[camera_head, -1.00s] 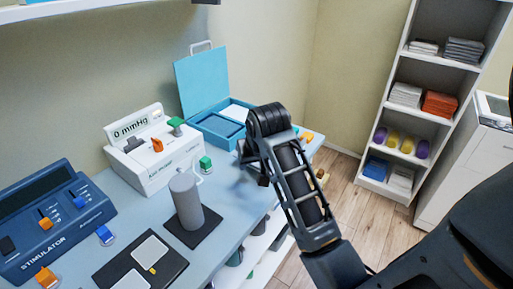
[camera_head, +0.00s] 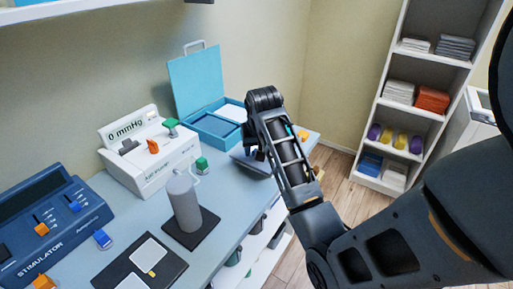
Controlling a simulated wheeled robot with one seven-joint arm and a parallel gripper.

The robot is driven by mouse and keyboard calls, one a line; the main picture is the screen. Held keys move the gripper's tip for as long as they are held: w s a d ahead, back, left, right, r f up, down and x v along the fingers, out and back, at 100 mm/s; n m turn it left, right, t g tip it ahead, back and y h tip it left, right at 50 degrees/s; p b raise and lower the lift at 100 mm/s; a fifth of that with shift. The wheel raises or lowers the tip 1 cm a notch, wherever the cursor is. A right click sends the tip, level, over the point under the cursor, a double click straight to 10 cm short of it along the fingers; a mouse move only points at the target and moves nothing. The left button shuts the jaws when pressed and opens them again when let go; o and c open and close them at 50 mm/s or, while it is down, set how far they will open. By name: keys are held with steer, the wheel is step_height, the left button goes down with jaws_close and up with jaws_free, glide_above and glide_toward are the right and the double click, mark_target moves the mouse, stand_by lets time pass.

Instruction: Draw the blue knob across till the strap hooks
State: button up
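I see no strap or hook that I can make out clearly. Blue knob-like parts show on the stimulator (camera_head: 40,225): a small blue slider knob (camera_head: 74,206) on its face and a blue plug (camera_head: 103,239) beside it on the table. A small teal-blue bit (camera_head: 290,130) shows beside my arm at the table's far right end; I cannot tell what it is. My gripper (camera_head: 258,154) points down over that end, next to a grey flat piece (camera_head: 243,160). My arm hides most of this spot. The fingers are too small and dark to read.
A white pump unit (camera_head: 152,160) reading 0 mmHg, an open blue case (camera_head: 212,128), a grey cylinder (camera_head: 184,205) on a dark mat and a dark board with white pads (camera_head: 125,268) crowd the table (camera_head: 222,215). A white shelf (camera_head: 398,115) stands at the right.

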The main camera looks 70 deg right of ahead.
steer(key=shift+f, duration=0.25)
steer(key=shift+c, duration=0.2)
jaws_close()
stand_by(0.3)
